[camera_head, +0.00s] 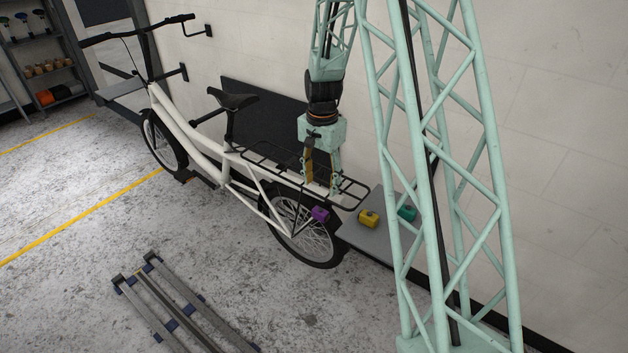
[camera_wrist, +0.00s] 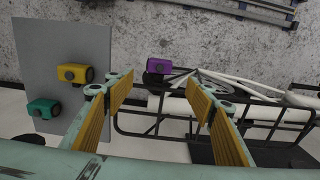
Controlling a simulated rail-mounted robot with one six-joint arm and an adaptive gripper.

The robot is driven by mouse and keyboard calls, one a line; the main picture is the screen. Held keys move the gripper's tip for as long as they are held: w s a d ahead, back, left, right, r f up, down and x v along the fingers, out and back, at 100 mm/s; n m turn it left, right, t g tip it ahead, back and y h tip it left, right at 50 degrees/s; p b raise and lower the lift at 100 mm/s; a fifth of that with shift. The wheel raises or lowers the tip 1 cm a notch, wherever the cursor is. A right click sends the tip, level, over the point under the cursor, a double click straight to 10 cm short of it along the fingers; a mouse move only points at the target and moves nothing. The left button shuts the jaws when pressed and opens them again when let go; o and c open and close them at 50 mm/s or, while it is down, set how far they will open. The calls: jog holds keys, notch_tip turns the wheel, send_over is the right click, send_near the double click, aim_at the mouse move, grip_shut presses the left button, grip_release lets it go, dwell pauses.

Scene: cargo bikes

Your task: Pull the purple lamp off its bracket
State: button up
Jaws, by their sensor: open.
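The purple lamp (camera_head: 320,214) sits at the rear of the white cargo bike (camera_head: 199,140), below the rear rack (camera_head: 262,157) and beside the rear wheel. In the wrist view the purple lamp (camera_wrist: 160,64) shows beyond the fingertips, near the top centre, with a dark round part on its face. Its bracket is too small or hidden to make out. My gripper (camera_head: 322,184) is above the rack's rear end, apart from the lamp. In the wrist view my gripper (camera_wrist: 157,88) is open, with nothing between its yellow-padded fingers.
A grey board (camera_wrist: 62,40) holds a yellow lamp (camera_wrist: 75,73) and a green lamp (camera_wrist: 43,108), right of the bike in the head view. The black rack rails lie close under my gripper. A wall stands behind the bike. A metal rail stand (camera_head: 170,300) lies on the floor in front.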

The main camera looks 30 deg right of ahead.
aim_at(320, 209)
jog(key=shift+s+f, duration=0.1)
dwell(0.4)
jog(key=shift+f, duration=6.75)
jog(key=shift+c, duration=0.7)
jog(key=c, duration=0.8)
